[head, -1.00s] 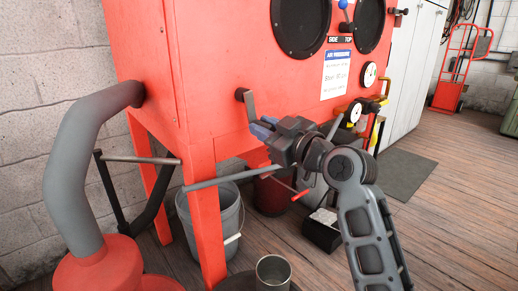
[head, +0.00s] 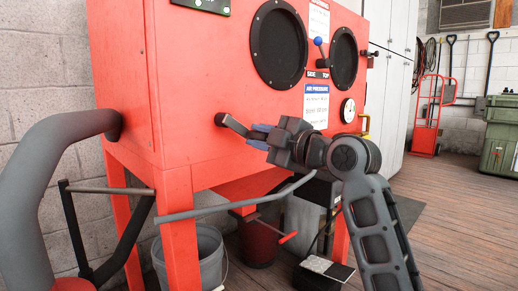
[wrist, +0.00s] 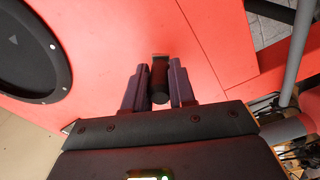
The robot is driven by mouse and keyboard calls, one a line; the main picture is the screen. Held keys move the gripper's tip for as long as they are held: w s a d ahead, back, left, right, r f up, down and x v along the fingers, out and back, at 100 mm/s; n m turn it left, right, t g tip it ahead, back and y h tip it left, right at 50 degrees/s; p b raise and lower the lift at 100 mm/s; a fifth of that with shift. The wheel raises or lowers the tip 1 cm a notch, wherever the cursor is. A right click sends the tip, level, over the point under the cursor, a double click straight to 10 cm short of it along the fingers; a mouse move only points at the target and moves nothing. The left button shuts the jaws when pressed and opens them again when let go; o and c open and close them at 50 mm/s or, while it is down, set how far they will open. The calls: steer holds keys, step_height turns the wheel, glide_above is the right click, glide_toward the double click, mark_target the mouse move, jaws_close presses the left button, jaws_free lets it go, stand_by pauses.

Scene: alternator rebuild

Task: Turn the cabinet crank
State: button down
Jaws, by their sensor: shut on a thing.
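The red cabinet (head: 190,80) has a dark grey crank (head: 233,126) on its front, below the left round black port. The crank arm slants down to the right from its pivot. My gripper (head: 262,136), with blue-grey fingers, is at the crank's outer end and shut on its handle. In the wrist view the crank (wrist: 160,78) shows as a dark bar between the two fingers of my gripper (wrist: 160,85), against the red panel. The fingers cover part of the handle in the head view.
A grey bar (head: 225,208) crosses in front of the cabinet's red leg (head: 181,240). A grey bucket (head: 200,255) stands beneath. A large grey hose (head: 45,165) is at left. A pressure gauge (head: 348,110) is on the cabinet's right. Open wooden floor (head: 450,215) lies right.

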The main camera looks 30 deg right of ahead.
steer(key=shift+d+r+n, duration=0.1)
steer(key=shift+r+n, duration=0.15)
steer(key=shift+n, duration=0.15)
steer(key=c, duration=0.9)
jaws_free()
steer(key=shift+c, duration=0.2)
steer(key=p+v, duration=0.1)
steer(key=v, duration=0.6)
steer(key=shift+s, duration=0.35)
steer(key=shift+d+f, duration=0.1)
steer(key=shift+f, duration=0.05)
